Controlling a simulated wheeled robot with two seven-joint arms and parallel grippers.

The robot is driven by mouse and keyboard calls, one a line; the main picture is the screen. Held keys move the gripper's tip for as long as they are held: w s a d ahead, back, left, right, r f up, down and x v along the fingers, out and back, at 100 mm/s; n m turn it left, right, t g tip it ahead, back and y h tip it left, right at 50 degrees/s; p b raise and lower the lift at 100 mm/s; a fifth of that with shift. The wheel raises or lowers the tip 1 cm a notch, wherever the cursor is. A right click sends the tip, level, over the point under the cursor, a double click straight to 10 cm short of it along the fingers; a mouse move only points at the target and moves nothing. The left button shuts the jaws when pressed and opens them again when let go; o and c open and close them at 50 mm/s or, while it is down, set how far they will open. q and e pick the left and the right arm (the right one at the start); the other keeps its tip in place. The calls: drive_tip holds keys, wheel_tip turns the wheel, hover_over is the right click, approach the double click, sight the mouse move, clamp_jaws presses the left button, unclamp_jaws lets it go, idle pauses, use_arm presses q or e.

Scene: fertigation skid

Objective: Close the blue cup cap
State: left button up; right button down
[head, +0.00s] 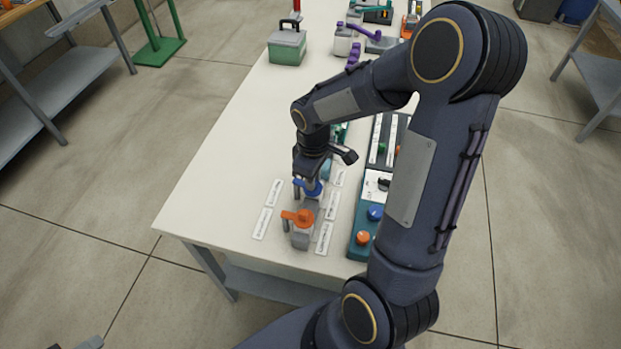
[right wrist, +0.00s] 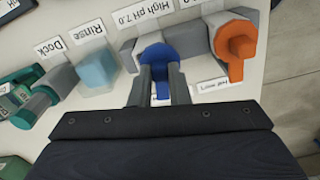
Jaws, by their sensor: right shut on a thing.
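The blue cup cap (head: 308,187) is on a grey cup near the table's front end. In the right wrist view the blue cap (right wrist: 157,57) shows a round top with a tab reaching down between the fingers. My right gripper (head: 311,184) points down from above and is shut on the blue cap; its two fingers (right wrist: 162,92) stand on either side of the tab. The fingers hide part of the cap, and I cannot tell whether the cap is fully seated. My left gripper is not in view.
An orange-capped grey cup (head: 302,236) stands close in front, with its orange cap (right wrist: 236,47) beside the blue one. White label strips (head: 264,223) lie around. A pale blue block (right wrist: 97,72) is nearby. A teal panel (head: 358,243) with knobs lies right; the table's left side is clear.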

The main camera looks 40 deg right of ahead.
drive_tip(key=shift+w+d+n, duration=0.15)
drive_tip(key=shift+d+n, duration=0.05)
drive_tip(key=shift+n, duration=0.4)
drive_tip(key=shift+w+d+n, duration=0.15)
drive_tip(key=shift+d+n, duration=0.05)
drive_tip(key=shift+n, duration=0.4)
drive_tip(key=c, duration=1.4)
unclamp_jaws()
drive_tip(key=shift+o, duration=0.2)
wheel_tip(320, 180, up, 8)
drive_tip(key=shift+f, duration=0.1)
